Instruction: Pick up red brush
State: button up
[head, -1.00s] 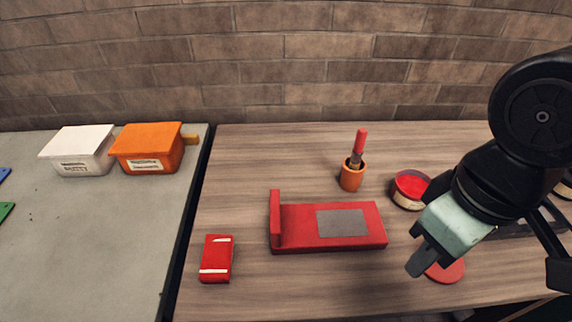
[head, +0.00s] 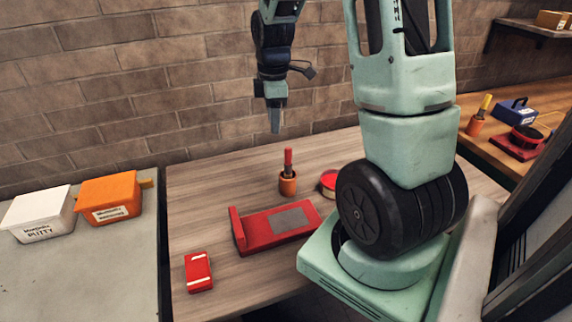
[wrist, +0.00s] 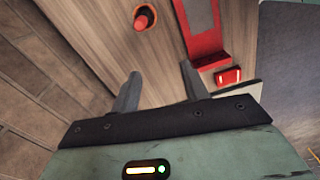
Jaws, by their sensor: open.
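The red-handled brush (head: 288,160) stands upright in a small orange cup (head: 288,183) at the back of the wooden table. In the wrist view the red brush (wrist: 142,20) is seen from above, in its cup, beyond the fingertips. My gripper (head: 275,125) points down above the back of the table, higher than the brush and slightly left of it in the head view. In the wrist view its two fingers (wrist: 160,82) are apart with nothing between them. The brush is clear of the fingers.
A red stand with a grey plate (head: 275,225) lies in front of the cup. A red round tin (head: 328,182) is right of it, partly hidden by my arm. A red box (head: 198,272) lies front left. White (head: 40,213) and orange (head: 108,198) bins stand on the left bench. A brick wall is behind.

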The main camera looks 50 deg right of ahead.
send_over(289, 149)
notch_tip(289, 149, down, 11)
jog(key=shift+f+p, duration=0.1)
jog(key=shift+p, duration=1.15)
jog(key=shift+w+d+f+p, duration=0.15)
jog(key=shift+f+p, duration=0.4)
jog(key=shift+f, duration=0.95)
jog(key=shift+w+d+f+p, duration=0.1)
jog(key=shift+f+p, duration=0.45)
jog(key=shift+f, duration=0.95)
grip_shut()
